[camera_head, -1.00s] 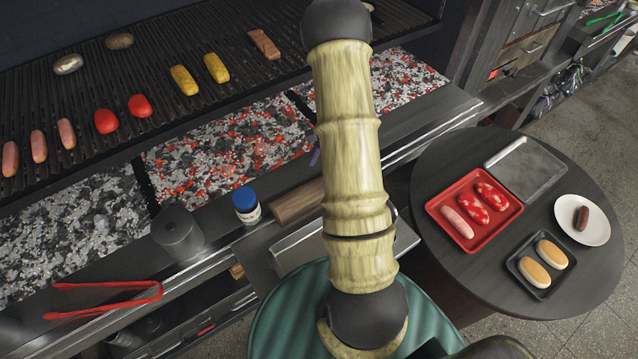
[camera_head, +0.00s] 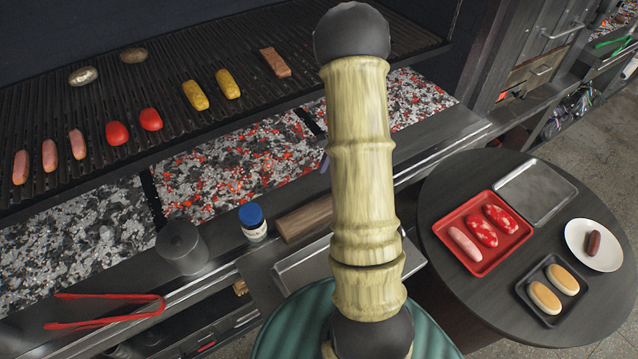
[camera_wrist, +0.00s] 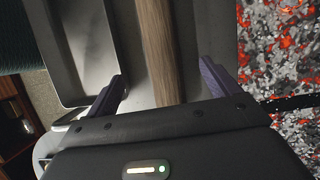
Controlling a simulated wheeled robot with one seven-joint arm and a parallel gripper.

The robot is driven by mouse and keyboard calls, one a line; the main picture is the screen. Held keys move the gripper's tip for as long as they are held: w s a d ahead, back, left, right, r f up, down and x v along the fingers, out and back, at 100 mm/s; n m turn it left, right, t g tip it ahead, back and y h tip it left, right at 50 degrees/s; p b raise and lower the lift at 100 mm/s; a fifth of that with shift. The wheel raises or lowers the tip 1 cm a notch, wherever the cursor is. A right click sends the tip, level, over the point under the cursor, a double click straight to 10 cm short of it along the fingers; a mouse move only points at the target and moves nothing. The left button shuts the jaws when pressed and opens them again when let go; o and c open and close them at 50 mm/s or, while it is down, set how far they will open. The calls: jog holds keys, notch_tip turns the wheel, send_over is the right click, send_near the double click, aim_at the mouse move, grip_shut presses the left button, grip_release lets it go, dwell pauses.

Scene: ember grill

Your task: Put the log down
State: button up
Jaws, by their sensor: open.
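The log (camera_head: 303,221) is a brown wooden bar lying on the grey metal ledge in front of the grill, just right of the blue-capped jar. My arm hides its right part in the head view. In the wrist view the log (camera_wrist: 157,45) runs lengthwise between the spread fingers of my gripper (camera_wrist: 163,72). The gripper is open, with a gap on each side of the log. In the head view my arm hides most of the gripper.
A metal tray (camera_head: 300,262) lies close beside the log. The blue-capped jar (camera_head: 253,222), a grey canister (camera_head: 181,246) and red tongs (camera_head: 105,311) are to the left. Glowing coals (camera_head: 235,160) lie behind the ledge. A round table (camera_head: 450,180) with food stands right.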

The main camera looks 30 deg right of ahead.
jog(key=s+a+r+n+t+h, duration=0.1)
jog(key=s+a+r+n+h, duration=0.1)
jog(key=s+a+r+n, duration=0.2)
jog(key=s+a+r+n+t+h, duration=0.1)
jog(key=s+a+r+n, duration=0.4)
jog(key=a+n, duration=0.8)
notch_tip(320, 180, up, 4)
jog(key=shift+a+f+t+h, duration=0.2)
jog(key=shift+a+t+h, duration=0.2)
jog(key=shift+a+h, duration=0.35)
jog(key=shift+o, duration=0.2)
